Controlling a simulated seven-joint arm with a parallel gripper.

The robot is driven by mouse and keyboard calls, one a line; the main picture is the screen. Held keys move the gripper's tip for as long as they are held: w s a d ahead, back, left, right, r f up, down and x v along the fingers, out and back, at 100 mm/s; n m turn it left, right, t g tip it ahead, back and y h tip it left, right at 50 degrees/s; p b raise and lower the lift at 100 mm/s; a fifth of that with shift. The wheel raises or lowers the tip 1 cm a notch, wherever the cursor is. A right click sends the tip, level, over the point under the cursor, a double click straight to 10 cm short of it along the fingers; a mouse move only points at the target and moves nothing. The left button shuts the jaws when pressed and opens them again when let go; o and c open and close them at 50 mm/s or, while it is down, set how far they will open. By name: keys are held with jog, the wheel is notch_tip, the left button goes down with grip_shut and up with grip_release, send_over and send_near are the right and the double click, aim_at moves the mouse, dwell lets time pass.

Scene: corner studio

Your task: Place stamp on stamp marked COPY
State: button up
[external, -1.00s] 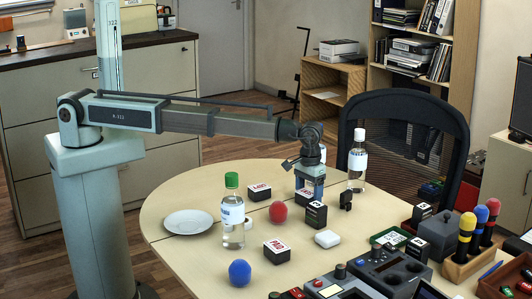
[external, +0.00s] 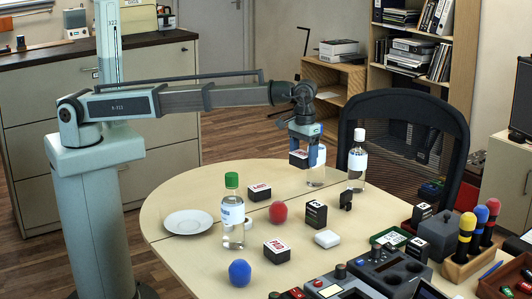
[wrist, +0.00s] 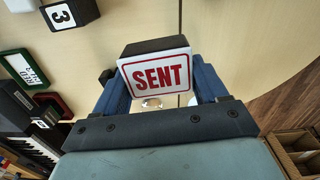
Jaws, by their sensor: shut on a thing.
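My gripper (external: 307,158) is shut on a black stamp with a white label (external: 298,161) and holds it above the far part of the round table. In the wrist view this held stamp (wrist: 157,76) reads SENT in red, between my two blue fingers (wrist: 160,90). A black stamp with a red-lettered white label (external: 260,190) lies on the table, to the left of and below my gripper; its word is too small to read surely. Another black stamp (external: 277,251) nearer the front seems to read PAID. I cannot tell surely which one is marked COPY.
A green-capped bottle (external: 232,215), red ball (external: 278,212), blue ball (external: 240,273) and white plate (external: 188,222) stand on the table. Black numbered block (external: 316,215) stands right of the red ball.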

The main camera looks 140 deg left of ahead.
jog(key=r+n, duration=0.2)
send_over(261, 185)
jog(key=shift+n, duration=0.6)
jog(key=shift+w+d+f, duration=0.1)
jog(key=shift+w+f, duration=0.05)
jog(key=shift+f, duration=5.05)
jog(key=o, duration=1.1)
jog(key=shift+f, duration=0.1)
jog(key=shift+c, duration=0.2)
notch_tip(261, 185, up, 12)
